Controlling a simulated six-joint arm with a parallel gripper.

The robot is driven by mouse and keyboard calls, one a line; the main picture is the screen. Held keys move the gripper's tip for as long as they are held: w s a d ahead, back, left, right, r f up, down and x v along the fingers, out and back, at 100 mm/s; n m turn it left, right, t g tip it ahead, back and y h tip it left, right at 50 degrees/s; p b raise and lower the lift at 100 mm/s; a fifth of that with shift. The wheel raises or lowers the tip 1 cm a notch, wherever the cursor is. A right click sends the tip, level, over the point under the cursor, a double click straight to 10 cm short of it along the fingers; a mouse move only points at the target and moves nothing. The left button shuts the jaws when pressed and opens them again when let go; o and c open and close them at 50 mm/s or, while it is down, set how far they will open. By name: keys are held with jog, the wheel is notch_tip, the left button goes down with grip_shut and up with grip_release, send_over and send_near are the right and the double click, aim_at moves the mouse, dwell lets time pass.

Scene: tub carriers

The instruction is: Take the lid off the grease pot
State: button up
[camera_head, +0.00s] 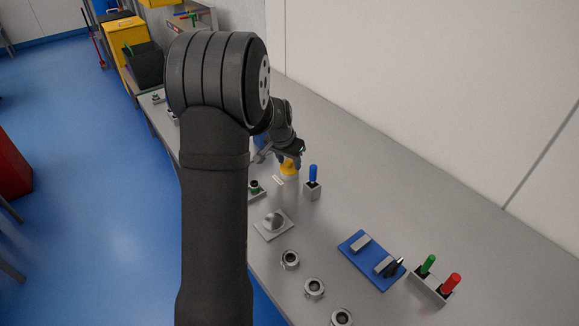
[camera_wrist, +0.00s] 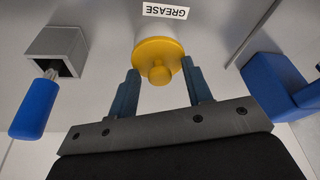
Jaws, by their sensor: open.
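The grease pot's yellow lid (camera_wrist: 158,56), with a round knob (camera_wrist: 160,75) on it, shows at the top middle of the wrist view. A white label reading GREASE (camera_wrist: 165,11) lies just beyond it. My gripper (camera_wrist: 163,80) is open, with one finger on each side of the knob and a gap visible to it. In the head view the yellow lid (camera_head: 289,168) is at the tip of my gripper (camera_head: 288,158), partly covered by it. The pot's body is mostly hidden under the lid.
A grey holder (camera_head: 313,191) with a blue-handled tool (camera_head: 313,174) stands close by the pot. A blue block (camera_wrist: 280,85) is on its other side. A metal dome on a plate (camera_head: 273,223), several nuts and a blue tray (camera_head: 368,260) lie nearer.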

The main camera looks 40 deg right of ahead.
grip_shut()
jog(key=shift+r, duration=0.1)
